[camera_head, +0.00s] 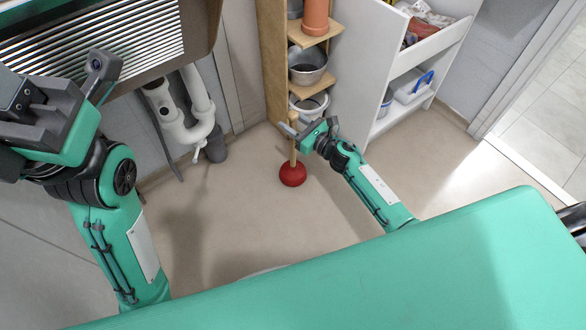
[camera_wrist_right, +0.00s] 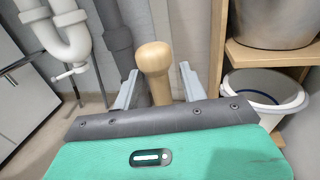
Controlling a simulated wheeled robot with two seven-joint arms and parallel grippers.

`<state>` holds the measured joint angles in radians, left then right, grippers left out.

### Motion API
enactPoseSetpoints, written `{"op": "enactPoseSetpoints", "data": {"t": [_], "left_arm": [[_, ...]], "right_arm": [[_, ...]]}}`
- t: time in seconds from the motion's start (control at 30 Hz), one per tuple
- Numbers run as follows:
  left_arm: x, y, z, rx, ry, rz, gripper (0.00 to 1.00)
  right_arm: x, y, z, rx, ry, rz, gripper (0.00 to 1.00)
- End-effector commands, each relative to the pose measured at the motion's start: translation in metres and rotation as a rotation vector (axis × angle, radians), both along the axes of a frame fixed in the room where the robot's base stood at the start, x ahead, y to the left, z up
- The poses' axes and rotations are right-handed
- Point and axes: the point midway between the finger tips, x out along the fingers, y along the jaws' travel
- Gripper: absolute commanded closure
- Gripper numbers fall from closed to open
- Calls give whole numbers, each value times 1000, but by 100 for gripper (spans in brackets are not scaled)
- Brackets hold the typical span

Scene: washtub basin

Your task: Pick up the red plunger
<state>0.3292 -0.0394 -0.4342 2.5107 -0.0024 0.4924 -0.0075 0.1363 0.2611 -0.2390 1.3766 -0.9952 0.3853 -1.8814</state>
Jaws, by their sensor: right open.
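The red plunger (camera_head: 293,174) stands upright on the floor, its red cup down and its light wooden handle rising towards my right gripper (camera_head: 290,130). In the right wrist view the handle's rounded wooden top (camera_wrist_right: 153,58) shows between the two grey fingers of the right gripper (camera_wrist_right: 156,88). The fingers are apart, one on each side of the handle, with a gap visible on both sides. The lower handle and cup are hidden there by the gripper body. My left gripper (camera_head: 40,112) is at the left edge of the head view; its fingers cannot be made out.
A wooden shelf (camera_head: 310,88) with metal pots stands just behind the plunger. A white bucket (camera_wrist_right: 268,95) is close on the right in the wrist view. White drain pipes (camera_head: 185,115) hang under the metal basin (camera_head: 100,40). A white cabinet (camera_head: 385,70) stands right; the floor around the cup is clear.

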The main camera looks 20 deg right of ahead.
Motion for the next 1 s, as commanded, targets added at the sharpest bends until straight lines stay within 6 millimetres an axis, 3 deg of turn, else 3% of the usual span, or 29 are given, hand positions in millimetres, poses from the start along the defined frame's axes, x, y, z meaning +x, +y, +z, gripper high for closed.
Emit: {"op": "enactPoseSetpoints", "data": {"t": [0.17, 0.4, 0.77, 1.0], "left_arm": [[0, 1, 1, -5, -1, -2, 62], [1, 0, -1, -1, 4, 0, 62], [1, -1, -1, 12, 4, 4, 62], [0, 0, 5, 5, 7, 2, 62]], "right_arm": [[0, 0, 0, 0, 0, 0, 57], [0, 0, 0, 0, 0, 0, 100], [0, 0, 4, 0, -2, 0, 100], [0, -1, 27, -2, -4, 0, 100]]}}
